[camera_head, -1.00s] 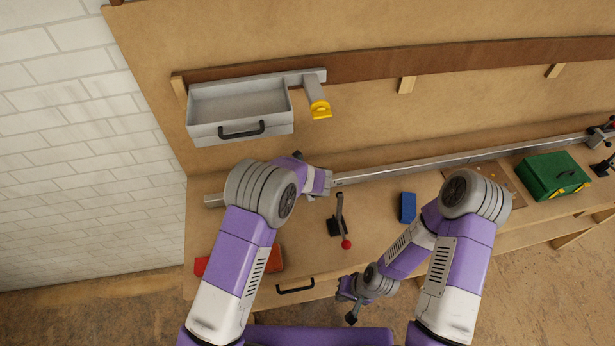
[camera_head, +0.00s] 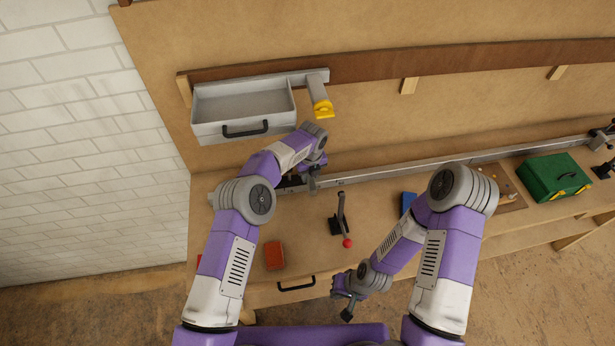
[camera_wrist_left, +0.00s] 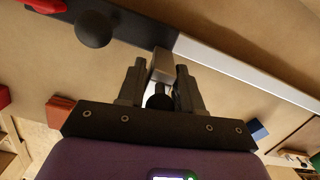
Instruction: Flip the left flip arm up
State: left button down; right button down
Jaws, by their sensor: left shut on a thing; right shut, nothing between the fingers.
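My left gripper (camera_head: 313,183) is at the left part of the long metal bar (camera_head: 400,170), below the wall drawer. In the left wrist view its fingers (camera_wrist_left: 160,85) are closed around a small dark, round-ended piece beside a grey block (camera_wrist_left: 162,65). This may be part of the left flip arm, but my wrist and arm hide most of it in the head view. My right gripper (camera_head: 347,310) is shut and empty near the bench's front edge.
An open grey drawer (camera_head: 243,128) and a yellow-tipped grey bracket (camera_head: 320,95) are on the wall above. A red box (camera_head: 274,255), a blue box (camera_head: 408,202) and a green case (camera_head: 553,178) rest on the bench.

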pick_arm(q)
jog(key=shift+w+g+b, duration=0.15)
jog(key=shift+g+b, duration=0.25)
jog(key=shift+b, duration=0.15)
dwell(0.4)
jog(key=c, duration=1)
grip_release()
jog(key=shift+o, duration=0.2)
